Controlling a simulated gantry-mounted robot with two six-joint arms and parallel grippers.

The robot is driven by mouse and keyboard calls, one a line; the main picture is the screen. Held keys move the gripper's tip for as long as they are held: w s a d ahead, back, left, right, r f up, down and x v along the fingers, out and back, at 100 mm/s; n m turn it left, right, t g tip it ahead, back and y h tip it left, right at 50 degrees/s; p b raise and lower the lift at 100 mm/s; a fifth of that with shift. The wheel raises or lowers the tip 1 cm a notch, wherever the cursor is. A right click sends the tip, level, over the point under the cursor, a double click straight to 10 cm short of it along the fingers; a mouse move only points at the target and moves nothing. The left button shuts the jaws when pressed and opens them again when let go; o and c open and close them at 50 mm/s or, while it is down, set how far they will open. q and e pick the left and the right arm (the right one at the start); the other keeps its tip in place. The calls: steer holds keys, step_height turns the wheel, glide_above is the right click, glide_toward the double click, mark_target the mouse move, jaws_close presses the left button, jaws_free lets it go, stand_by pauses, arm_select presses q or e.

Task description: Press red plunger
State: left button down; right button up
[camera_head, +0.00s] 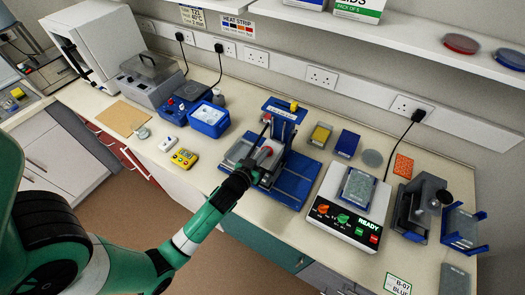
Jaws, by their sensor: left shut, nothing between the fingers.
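The red plunger (267,151) is a small red cap on the blue and grey pipette stand (288,190) near the middle of the bench. My left gripper (266,121) reaches in from the lower left. The gripper and wrist hide part of the stand's left side. My right gripper is not in view.
A white device (346,238) with a READY display stands right of the stand, holding a plate. A grey press-like device (418,205) is farther right. Blue boxes (209,119) and a yellow timer (184,158) sit to the left. A shelf (400,38) runs above the bench.

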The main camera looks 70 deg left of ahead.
arm_select(q)
steer(key=r+p, duration=0.2)
steer(key=r, duration=0.1)
steer(key=r+p, duration=0.1)
steer(key=p, duration=0.1)
steer(key=shift+s+d+r, duration=0.15)
steer(key=shift+s+r, duration=0.1)
steer(key=shift+r, duration=0.1)
steer(key=b+v, duration=0.1)
steer(key=v, duration=0.8)
steer(key=shift+s+d+f, duration=0.15)
steer(key=shift+d+f, duration=0.05)
